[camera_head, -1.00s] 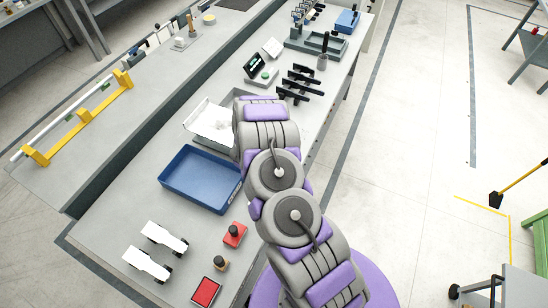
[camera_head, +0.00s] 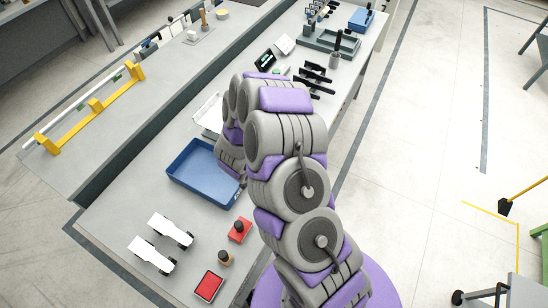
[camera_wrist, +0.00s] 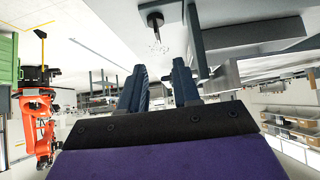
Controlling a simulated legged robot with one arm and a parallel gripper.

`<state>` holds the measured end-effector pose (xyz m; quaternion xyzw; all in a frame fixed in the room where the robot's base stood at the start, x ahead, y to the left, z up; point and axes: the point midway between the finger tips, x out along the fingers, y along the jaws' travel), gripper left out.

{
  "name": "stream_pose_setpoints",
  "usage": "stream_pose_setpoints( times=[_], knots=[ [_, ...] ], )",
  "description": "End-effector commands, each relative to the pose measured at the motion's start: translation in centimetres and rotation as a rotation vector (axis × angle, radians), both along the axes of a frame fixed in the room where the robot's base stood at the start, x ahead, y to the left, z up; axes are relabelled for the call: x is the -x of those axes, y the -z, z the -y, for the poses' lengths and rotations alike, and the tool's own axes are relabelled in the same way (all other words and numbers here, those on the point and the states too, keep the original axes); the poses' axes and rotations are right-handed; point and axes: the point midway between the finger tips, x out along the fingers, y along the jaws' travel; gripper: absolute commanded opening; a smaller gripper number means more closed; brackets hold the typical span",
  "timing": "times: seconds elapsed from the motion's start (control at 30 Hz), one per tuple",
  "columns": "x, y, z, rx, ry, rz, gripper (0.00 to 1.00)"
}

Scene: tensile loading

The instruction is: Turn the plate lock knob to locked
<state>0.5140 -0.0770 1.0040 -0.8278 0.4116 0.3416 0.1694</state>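I cannot pick out the plate lock knob for certain in either view. In the head view a grey fixture with upright parts (camera_head: 325,40) stands at the far end of the bench, too small to show a knob clearly. My gripper (camera_wrist: 160,84) shows in the wrist view as two dark blue fingers, apart with nothing between them. In the head view it is hidden behind my arm, which bends down beside the blue tray. The wrist picture appears upside down, with a pale surface and a dark round piece (camera_wrist: 155,20) at the top.
The blue tray (camera_head: 180,178), a red block with a black knob (camera_head: 239,230), a red pad (camera_head: 209,286) and two white pieces (camera_head: 152,254) lie on the near bench. Black racks (camera_head: 315,78) stand farther along. A yellow-bracketed rail (camera_head: 95,104) is at left.

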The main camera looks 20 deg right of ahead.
Motion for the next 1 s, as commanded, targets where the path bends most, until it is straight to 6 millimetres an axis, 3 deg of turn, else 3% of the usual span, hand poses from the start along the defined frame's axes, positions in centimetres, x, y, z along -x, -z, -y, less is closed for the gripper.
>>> stream_pose_setpoints(
  times=[0.3,1.0],
  knots=[
    [1.3,-2.2,-1.8,0.001,-0.002,0.0,0.32],
    [1.4,-2.3,-1.9,0.002,-0.001,-0.001,0.32]
  ],
)
